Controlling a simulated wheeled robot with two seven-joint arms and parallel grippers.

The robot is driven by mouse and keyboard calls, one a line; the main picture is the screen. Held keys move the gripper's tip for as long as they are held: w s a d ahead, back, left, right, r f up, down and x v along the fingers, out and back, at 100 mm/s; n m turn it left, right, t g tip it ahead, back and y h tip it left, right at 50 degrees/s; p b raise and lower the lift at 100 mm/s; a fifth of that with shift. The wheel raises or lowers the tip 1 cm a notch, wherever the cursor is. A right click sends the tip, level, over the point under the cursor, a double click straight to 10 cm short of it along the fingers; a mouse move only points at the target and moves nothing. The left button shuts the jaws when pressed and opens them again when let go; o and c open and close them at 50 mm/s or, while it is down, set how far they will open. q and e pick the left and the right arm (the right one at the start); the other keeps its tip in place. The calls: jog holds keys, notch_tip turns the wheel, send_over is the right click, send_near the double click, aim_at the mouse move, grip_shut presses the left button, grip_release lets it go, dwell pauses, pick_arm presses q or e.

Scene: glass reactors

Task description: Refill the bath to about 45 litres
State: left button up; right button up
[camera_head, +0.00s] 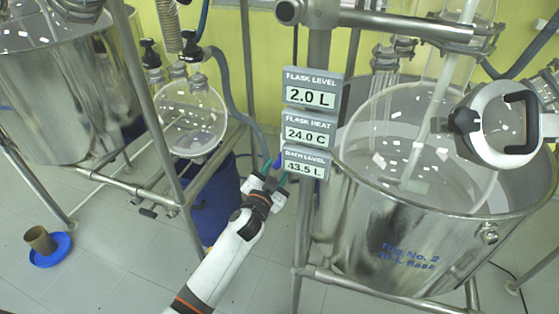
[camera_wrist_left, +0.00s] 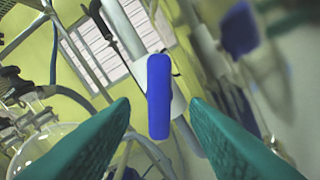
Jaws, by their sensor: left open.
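The bath is the open steel vessel (camera_head: 350,235) at right in the head view, marked as rig 2, with a glass flask (camera_head: 405,130) inside it. The bath level display (camera_head: 306,164) reads 43.5 L. A blue valve handle (camera_head: 277,162) shows just left of that display; in the left wrist view the blue handle (camera_wrist_left: 158,97) stands upright between the fingers. My left gripper (camera_head: 276,176) has green fingers, also seen in the wrist view (camera_wrist_left: 160,115). It is open, with a gap on each side of the handle. My right gripper is not in view.
Displays above read flask level 2.0 L (camera_head: 311,95) and flask heat 24.0 C (camera_head: 307,131). A second steel vessel (camera_head: 50,100) and a receiving flask (camera_head: 190,120) stand left. A blue drum (camera_head: 212,205) and rack posts are near my left arm. A cup (camera_head: 40,240) sits on the floor.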

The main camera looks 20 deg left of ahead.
aim_at(280, 163)
pick_arm(q)
jog(key=w, duration=0.2)
jog(key=shift+w, duration=0.85)
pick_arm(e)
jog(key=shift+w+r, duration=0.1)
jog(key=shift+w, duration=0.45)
pick_arm(q)
jog(key=shift+c, duration=0.5)
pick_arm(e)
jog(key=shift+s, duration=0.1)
pick_arm(q)
jog(key=c, duration=0.7)
jog(key=shift+c, duration=0.2)
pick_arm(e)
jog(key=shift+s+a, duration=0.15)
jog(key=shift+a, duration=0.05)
